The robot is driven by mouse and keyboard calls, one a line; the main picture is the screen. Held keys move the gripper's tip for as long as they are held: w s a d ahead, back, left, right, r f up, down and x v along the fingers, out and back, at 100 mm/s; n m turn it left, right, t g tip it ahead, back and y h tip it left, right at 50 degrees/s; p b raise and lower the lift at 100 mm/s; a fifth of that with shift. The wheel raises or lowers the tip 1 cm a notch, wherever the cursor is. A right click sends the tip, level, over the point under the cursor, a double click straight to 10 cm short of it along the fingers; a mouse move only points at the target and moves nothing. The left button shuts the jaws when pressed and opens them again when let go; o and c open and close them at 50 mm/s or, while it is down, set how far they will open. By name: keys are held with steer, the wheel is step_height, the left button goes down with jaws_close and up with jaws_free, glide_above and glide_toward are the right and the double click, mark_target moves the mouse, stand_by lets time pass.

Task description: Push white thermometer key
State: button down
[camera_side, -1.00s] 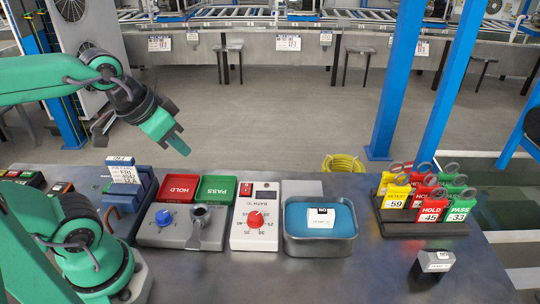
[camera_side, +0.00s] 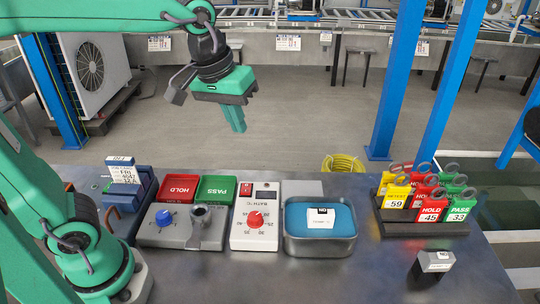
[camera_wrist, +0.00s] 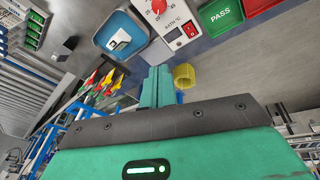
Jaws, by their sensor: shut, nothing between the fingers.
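My gripper (camera_side: 237,125) hangs in the air above and behind the white bath unit, fingers together and pointing down, touching nothing. In the wrist view its green fingers (camera_wrist: 157,88) are shut and empty. The white bath unit (camera_side: 242,239) has a red dial (camera_side: 256,219), a small dark display (camera_side: 263,193) and a red switch (camera_side: 246,189). In the wrist view the unit's red switch (camera_wrist: 189,29) and display (camera_wrist: 174,35) show at the top. I cannot make out a white thermometer key in either view.
A blue water bath (camera_side: 338,239) stands right of the unit. A grey station with a blue knob (camera_side: 164,218), a red tray (camera_side: 179,186) and a green tray (camera_side: 215,188) are left. A tag rack (camera_side: 400,229) and dark block (camera_side: 436,263) are right. The front table is clear.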

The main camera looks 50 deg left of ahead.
steer(key=w+d+n+g, duration=0.1)
steer(key=w+d+n, duration=0.1)
steer(key=w+d, duration=0.3)
steer(key=n+g, duration=0.2)
steer(key=n, duration=0.1)
glide_above(322, 210)
steer(key=shift+y, duration=0.3)
steer(key=shift+f, duration=2)
steer(key=shift+f, duration=0.15)
step_height(322, 210, down, 14)
steer(key=shift+r, duration=0.1)
